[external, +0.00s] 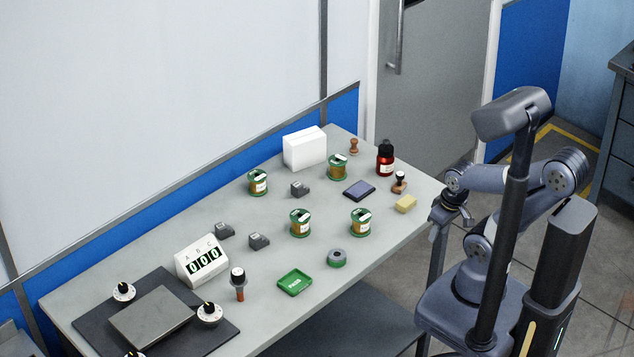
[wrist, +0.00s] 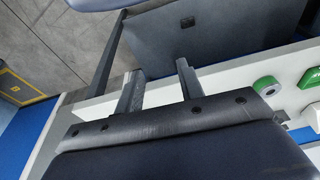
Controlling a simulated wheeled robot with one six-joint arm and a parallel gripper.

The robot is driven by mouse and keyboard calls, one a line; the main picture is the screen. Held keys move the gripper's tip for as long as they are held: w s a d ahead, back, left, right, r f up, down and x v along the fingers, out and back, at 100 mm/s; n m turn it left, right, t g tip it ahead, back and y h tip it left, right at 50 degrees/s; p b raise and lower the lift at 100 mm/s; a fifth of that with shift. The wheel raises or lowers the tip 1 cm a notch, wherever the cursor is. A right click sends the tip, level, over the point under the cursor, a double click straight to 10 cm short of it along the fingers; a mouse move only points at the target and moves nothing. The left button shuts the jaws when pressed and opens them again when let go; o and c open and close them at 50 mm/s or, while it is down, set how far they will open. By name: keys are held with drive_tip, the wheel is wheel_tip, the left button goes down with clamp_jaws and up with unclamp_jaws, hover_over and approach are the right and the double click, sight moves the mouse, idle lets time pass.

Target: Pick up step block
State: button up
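Three small dark grey blocks with stepped-looking tops stand on the bench: one at the back (external: 300,189) and two nearer the middle, a left one (external: 224,230) and a right one (external: 259,240). They are small in the external view, and I cannot tell which, if any, is the step block. None can be made out in the wrist view. My gripper (external: 447,212) is at the bench's right end, well apart from the blocks. In the wrist view my gripper (wrist: 158,76) has its two fingers spread with nothing between them.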

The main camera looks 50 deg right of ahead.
drive_tip(key=shift+s+f, duration=0.1)
drive_tip(key=o, duration=0.4)
drive_tip(key=w+a+r+m+y, duration=0.2)
drive_tip(key=w+a+r+m, duration=0.2)
drive_tip(key=w, duration=0.5)
drive_tip(key=m+g+y, duration=0.1)
drive_tip(key=m+y, duration=0.6)
drive_tip(key=m, duration=0.8)
approach(257, 235)
drive_tip(key=x, duration=0.3)
drive_tip(key=p+x, duration=0.1)
drive_tip(key=x, duration=0.1)
drive_tip(key=shift+w+d+f, duration=0.2)
drive_tip(key=shift+w+d, duration=0.05)
drive_tip(key=shift+d, duration=0.05)
drive_tip(key=x, duration=0.3)
drive_tip(key=p+x, duration=0.1)
drive_tip(key=shift+s+a, duration=0.25)
drive_tip(key=shift+s, duration=0.05)
drive_tip(key=shift+w+a+f, duration=0.1)
drive_tip(key=shift+a+f, duration=0.2)
drive_tip(key=shift+f, duration=0.1)
